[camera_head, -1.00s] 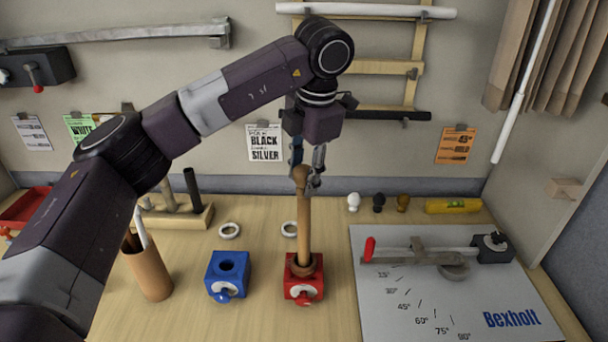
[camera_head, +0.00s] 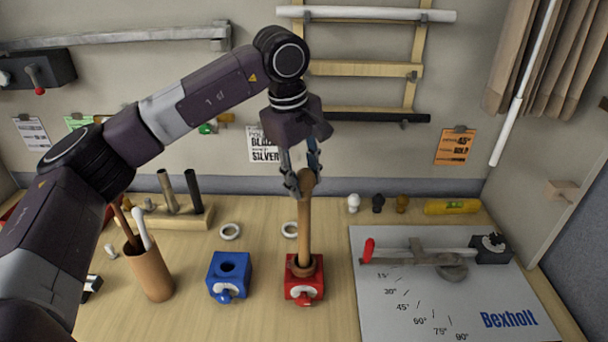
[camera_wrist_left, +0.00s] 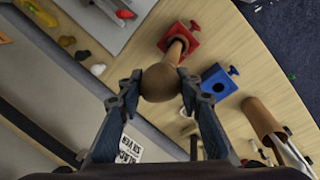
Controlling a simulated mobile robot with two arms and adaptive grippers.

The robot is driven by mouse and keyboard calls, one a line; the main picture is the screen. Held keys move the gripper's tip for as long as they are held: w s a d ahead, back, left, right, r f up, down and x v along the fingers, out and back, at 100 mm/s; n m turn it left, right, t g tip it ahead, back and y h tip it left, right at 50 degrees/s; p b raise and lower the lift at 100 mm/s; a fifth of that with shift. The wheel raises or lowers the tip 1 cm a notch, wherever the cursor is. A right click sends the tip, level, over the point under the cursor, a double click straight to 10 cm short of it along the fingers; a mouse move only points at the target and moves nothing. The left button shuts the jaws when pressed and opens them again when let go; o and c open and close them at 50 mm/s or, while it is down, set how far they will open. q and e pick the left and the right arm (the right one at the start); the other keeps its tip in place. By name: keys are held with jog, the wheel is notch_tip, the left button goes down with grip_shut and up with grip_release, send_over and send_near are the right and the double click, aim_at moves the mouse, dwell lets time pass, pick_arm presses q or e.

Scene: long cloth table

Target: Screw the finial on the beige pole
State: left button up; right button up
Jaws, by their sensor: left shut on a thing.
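The beige pole (camera_head: 304,228) stands upright in the red vise block (camera_head: 303,290). The brown ball finial (camera_wrist_left: 160,82) sits at the top end of the pole, and also shows in the head view (camera_head: 307,180). My left gripper (camera_head: 304,184) comes down from above and is shut on the finial. In the left wrist view its two fingertips (camera_wrist_left: 159,84) press on opposite sides of the ball. The joint between finial and pole is mostly hidden, so I cannot tell how tight it sits. My right gripper is not in view.
A blue vise block (camera_head: 228,277) stands empty left of the red one. A brown cup (camera_head: 150,274) holds rods further left. White, black and gold finials (camera_head: 378,203) stand at the back. A grey angle board (camera_head: 430,300) lies at the right. Two white rings (camera_head: 230,231) lie behind the vises.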

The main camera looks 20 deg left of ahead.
pick_arm(q)
jog(key=m+h+p, duration=0.1)
jog(key=m, duration=0.5)
jog(key=shift+r+g+p, duration=0.15)
jog(key=shift+g+p, duration=0.25)
jog(key=m+p, duration=0.1)
jog(key=m, duration=0.2)
jog(key=shift+m+g, duration=0.4)
jog(key=shift+m, duration=1)
jog(key=o, duration=1.2)
jog(key=shift+c, duration=0.2)
